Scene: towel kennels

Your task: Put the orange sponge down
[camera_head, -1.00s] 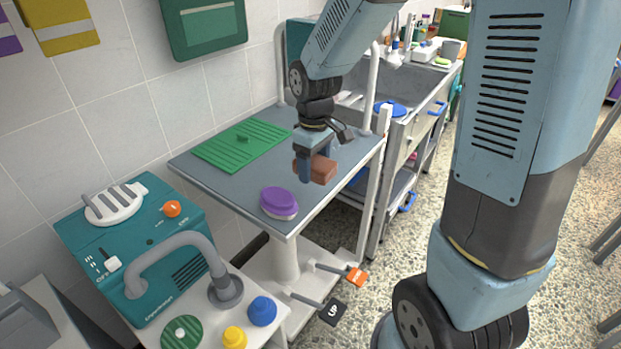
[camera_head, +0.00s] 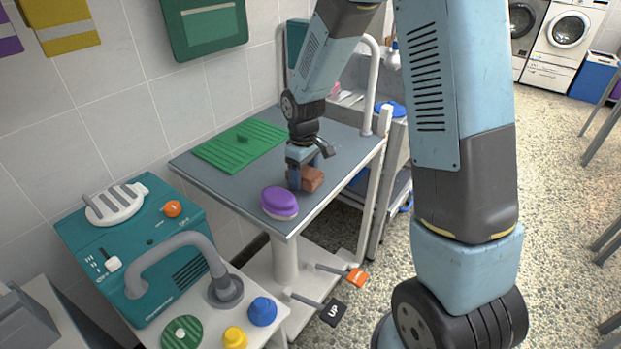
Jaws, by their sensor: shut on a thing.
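The orange sponge (camera_head: 312,179) looks brownish-orange and block-shaped. My gripper (camera_head: 304,176) is shut on it, low over the grey table top (camera_head: 335,150). The sponge is close to the surface, but I cannot tell whether it touches. It is to the right of a purple oval brush or sponge (camera_head: 279,202). The fingers hide part of the sponge's left side.
A green ribbed mat (camera_head: 240,145) lies at the table's back left. A teal machine (camera_head: 140,245) stands to the left. A white post (camera_head: 368,200) rises along the table's right edge. Bare table top lies behind the gripper.

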